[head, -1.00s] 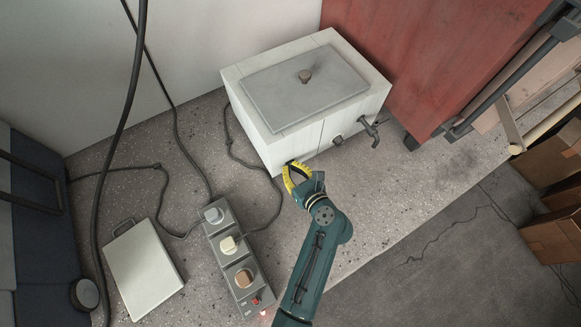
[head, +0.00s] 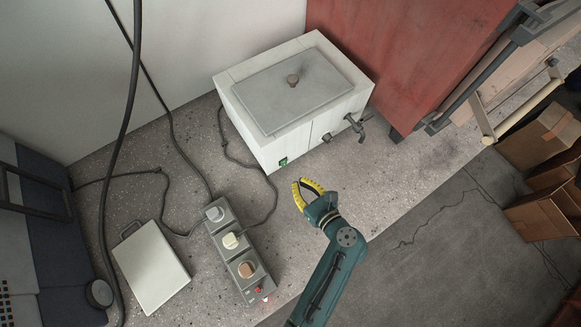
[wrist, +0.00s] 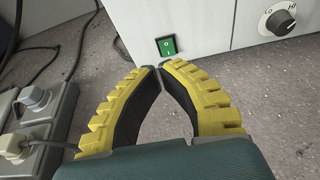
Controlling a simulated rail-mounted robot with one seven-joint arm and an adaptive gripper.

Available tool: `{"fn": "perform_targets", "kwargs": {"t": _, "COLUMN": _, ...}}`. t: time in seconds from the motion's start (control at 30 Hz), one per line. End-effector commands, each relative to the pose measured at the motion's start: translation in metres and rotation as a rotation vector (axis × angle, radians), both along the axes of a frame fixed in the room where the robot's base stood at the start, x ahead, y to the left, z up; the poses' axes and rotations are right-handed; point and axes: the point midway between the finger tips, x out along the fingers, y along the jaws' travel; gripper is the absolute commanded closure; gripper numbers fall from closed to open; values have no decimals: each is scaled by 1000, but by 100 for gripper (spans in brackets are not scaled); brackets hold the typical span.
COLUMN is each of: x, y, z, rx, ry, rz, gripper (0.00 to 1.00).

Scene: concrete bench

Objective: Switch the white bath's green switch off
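The white bath (head: 290,122) stands on the bench with its grey lid (head: 300,90) on. Its green switch (head: 283,162) is low on the front face, near the left corner. In the wrist view the switch (wrist: 166,46) shows an O mark above and an I mark below; I cannot tell which side is pressed in. My gripper (head: 303,181) has yellow ribbed fingers and is in front of the bath, apart from the switch. In the wrist view its fingertips (wrist: 161,66) come together just below the switch, with nothing between them.
A dial (wrist: 279,20) and a tap (head: 356,127) are on the bath's front, right of the switch. A power strip (head: 240,250) with several plugs and a pale flat plate (head: 150,268) lie to the left. Cables cross the bench. Bare bench lies around my gripper.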

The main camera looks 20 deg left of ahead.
Motion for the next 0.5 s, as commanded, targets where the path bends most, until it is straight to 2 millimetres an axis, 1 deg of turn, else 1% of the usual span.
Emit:
{"fn": "perform_targets", "kwargs": {"t": 0.03, "x": -7, "y": -9, "z": 8, "rx": 0, "ry": 0, "rz": -4, "gripper": 100}}
{"fn": "perform_targets", "kwargs": {"t": 0.2, "x": -23, "y": -28, "z": 18, "rx": 0, "ry": 1, "rz": -3, "gripper": 100}}
{"fn": "perform_targets", "kwargs": {"t": 0.33, "x": -28, "y": -33, "z": 20, "rx": 0, "ry": 0, "rz": 0, "gripper": 100}}
{"fn": "perform_targets", "kwargs": {"t": 0.5, "x": -28, "y": -33, "z": 20, "rx": 0, "ry": 0, "rz": 0, "gripper": 100}}
